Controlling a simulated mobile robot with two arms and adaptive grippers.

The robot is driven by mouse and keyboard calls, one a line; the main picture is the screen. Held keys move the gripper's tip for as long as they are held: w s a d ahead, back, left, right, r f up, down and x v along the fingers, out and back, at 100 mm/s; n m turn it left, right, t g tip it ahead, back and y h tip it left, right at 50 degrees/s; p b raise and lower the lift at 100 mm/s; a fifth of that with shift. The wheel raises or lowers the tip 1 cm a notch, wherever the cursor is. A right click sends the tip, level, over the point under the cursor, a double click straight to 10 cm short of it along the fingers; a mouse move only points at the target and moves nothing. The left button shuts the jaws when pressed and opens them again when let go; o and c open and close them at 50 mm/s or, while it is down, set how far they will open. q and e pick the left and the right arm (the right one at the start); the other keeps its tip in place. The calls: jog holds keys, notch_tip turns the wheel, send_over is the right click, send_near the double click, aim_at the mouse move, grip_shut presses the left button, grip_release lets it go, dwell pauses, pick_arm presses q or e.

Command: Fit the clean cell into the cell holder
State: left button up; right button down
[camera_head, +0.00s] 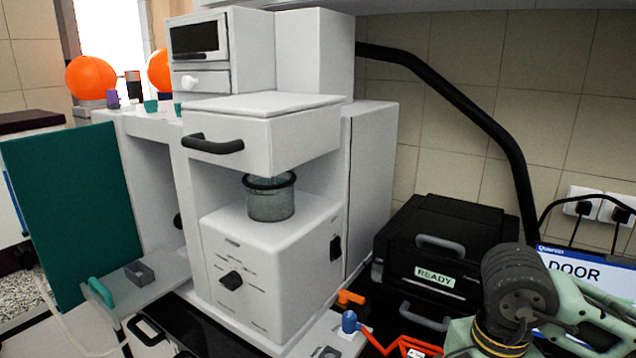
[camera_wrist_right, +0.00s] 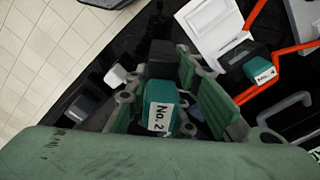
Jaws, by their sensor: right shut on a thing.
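In the right wrist view my right gripper (camera_wrist_right: 166,86) is shut on a teal block-shaped cell (camera_wrist_right: 159,92) with a white "No. 2" label. The cell lies between the green finger pads, which hide part of it. A second teal cell (camera_wrist_right: 258,68) with a white label sits at the upper right of that view, next to a black part. I cannot tell which part is the cell holder; a grey square-holed block (camera_head: 140,272) sits on the shelf in the head view. My left gripper is not in view.
The white machine (camera_head: 265,265) stands in the middle with a glass jar (camera_head: 270,198) under its drawer. A teal door (camera_head: 70,210) stands open at left. A black case (camera_head: 432,250) marked READY and orange-red bars (camera_head: 400,345) are at right.

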jog(key=n, duration=0.1)
jog(key=f+n, duration=0.1)
jog(key=n, duration=0.2)
jog(key=shift+s+a+f+n, duration=0.2)
jog(key=shift+a+f+n, duration=0.1)
jog(key=shift+a, duration=0.1)
jog(key=n, duration=0.3)
jog(key=f+n, duration=0.1)
jog(key=shift+s+a+f+n, duration=0.1)
jog(key=shift+s+a+n, duration=0.1)
jog(key=shift+a+n, duration=0.15)
jog(key=n, duration=0.2)
jog(key=f+n, duration=0.1)
jog(key=shift+s+a+n, duration=0.25)
jog(key=shift+a+n, duration=0.05)
jog(key=shift+n, duration=0.05)
jog(key=n, duration=0.2)
jog(key=f+n, duration=0.1)
jog(key=shift+s+a, duration=0.15)
jog(key=shift+a, duration=0.1)
